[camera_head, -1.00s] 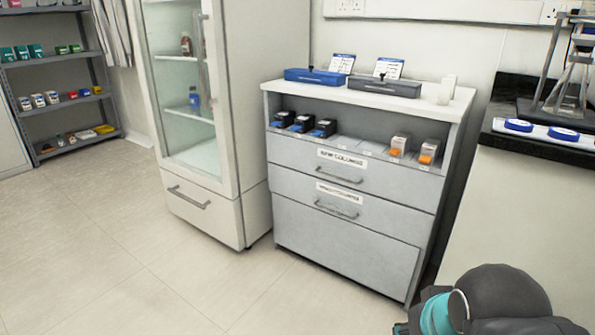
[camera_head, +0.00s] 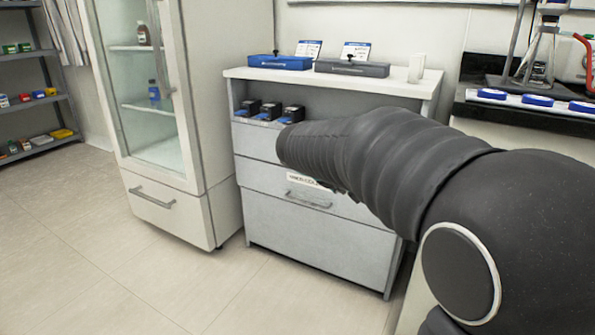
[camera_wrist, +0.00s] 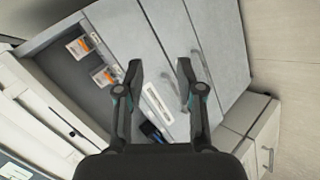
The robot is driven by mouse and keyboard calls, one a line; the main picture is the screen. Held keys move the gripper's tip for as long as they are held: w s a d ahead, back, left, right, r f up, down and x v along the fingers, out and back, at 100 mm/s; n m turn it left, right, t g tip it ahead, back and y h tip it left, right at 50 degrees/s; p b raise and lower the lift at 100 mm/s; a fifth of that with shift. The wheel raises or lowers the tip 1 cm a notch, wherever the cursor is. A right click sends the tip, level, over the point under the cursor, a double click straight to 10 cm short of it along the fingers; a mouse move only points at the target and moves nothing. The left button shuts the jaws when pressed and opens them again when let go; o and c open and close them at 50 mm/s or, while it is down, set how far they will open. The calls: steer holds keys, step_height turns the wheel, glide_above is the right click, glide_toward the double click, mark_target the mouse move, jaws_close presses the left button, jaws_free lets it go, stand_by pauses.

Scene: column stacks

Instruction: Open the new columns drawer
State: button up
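The new columns drawer (camera_head: 255,143) is the upper drawer of the grey cabinet, and its front looks flush and shut. My arm hides its label and handle in the head view. In the wrist view a white label (camera_wrist: 157,104) on the drawer front shows between the fingers of my gripper (camera_wrist: 160,75). The fingers are spread apart with nothing visible between them, in front of the cabinet. I cannot tell whether they touch it. The drawer's handle is not clear in the wrist view.
Below is a second drawer with a bar handle (camera_head: 308,200). The open shelf above holds black-and-blue boxes (camera_head: 271,110) and orange-marked boxes (camera_wrist: 80,47). A blue case (camera_head: 280,62) and a grey case (camera_head: 352,68) sit on top. A glass-door cabinet (camera_head: 150,100) stands left; floor in front is clear.

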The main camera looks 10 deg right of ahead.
steer(key=w+a+f+n+t+h+b, duration=0.1)
steer(key=w+a+f+n+t, duration=0.2)
steer(key=w, duration=0.5)
steer(key=w+a+f+n+t+b, duration=0.1)
steer(key=w+a+f+b, duration=0.1)
steer(key=w+a+f, duration=0.4)
steer(key=w+a+f+n+t+h+b, duration=0.1)
steer(key=w+a+n+t, duration=0.15)
steer(key=w, duration=0.65)
steer(key=shift+m+g, duration=0.35)
steer(key=shift+g, duration=0.1)
steer(key=x, duration=0.6)
steer(key=p+x, duration=0.1)
steer(key=x, duration=0.6)
steer(key=shift+w+a+f, duration=0.1)
steer(key=shift+w+a, duration=0.05)
steer(key=shift+w, duration=0.25)
steer(key=shift+c, duration=0.2)
jaws_close()
